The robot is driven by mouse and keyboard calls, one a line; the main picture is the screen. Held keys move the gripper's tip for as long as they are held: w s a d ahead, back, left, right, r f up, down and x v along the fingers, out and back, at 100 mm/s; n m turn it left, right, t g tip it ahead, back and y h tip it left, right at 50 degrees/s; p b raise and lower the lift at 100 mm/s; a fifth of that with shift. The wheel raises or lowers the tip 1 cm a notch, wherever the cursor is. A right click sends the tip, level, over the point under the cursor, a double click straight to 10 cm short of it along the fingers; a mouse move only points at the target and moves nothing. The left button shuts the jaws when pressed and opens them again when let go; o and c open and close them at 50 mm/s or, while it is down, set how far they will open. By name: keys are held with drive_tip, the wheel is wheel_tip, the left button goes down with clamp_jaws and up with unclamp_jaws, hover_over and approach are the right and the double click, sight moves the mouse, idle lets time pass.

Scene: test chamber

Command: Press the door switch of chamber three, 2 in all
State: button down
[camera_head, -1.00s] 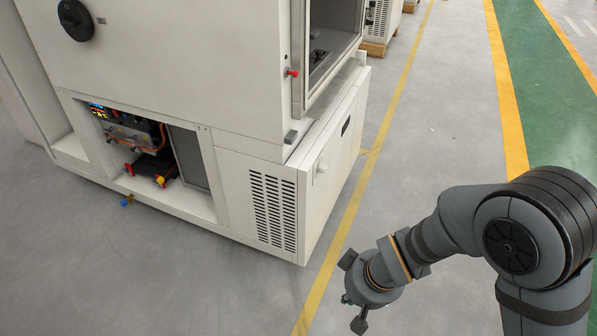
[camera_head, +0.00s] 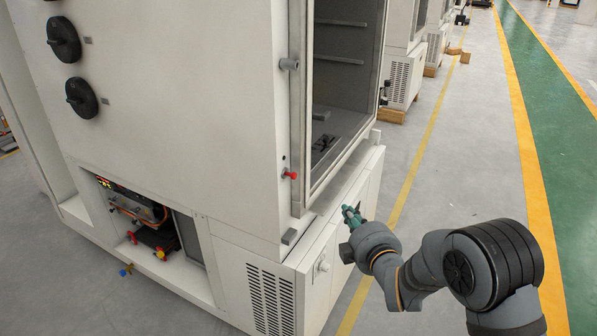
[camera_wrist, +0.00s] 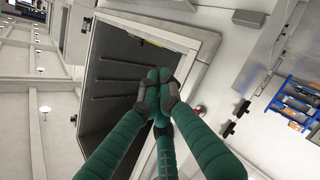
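A white test chamber (camera_head: 200,100) fills the left and middle of the head view. A red knob (camera_head: 290,175) sticks out of its side near the corner beside the opening; I cannot tell whether it is the door switch. In the wrist view the red knob (camera_wrist: 198,111) shows partly, behind and right of the fingers. My gripper (camera_head: 349,213) has green fingers and is in front of the chamber's lower front, right of and below the knob in the picture, apart from it. In the wrist view my gripper (camera_wrist: 160,98) has its fingertips together, with nothing seen between them.
The chamber opening (camera_head: 340,80) shows a dark interior with rails. A grey peg (camera_head: 289,64) stands out above the red knob. Two black round knobs (camera_head: 63,40) (camera_head: 81,98) are on the side wall. More chambers stand farther back.

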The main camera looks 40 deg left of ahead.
sight(290, 175)
wheel_tip(290, 175, up, 6)
drive_tip(key=s+a+n+y, duration=0.1)
drive_tip(key=n+y, duration=0.1)
drive_tip(key=n, duration=0.4)
drive_tip(key=shift+s+a+r+t+y, duration=0.15)
drive_tip(key=shift+s+r+t+y, duration=0.15)
drive_tip(key=shift+s+t, duration=0.1)
drive_tip(key=s+a+p, duration=0.2)
drive_tip(key=a, duration=0.6)
drive_tip(key=shift+a, duration=0.3)
drive_tip(key=shift+a+f, duration=0.1)
drive_tip(key=shift+a, duration=0.05)
idle(0.7)
drive_tip(key=shift+a, duration=0.3)
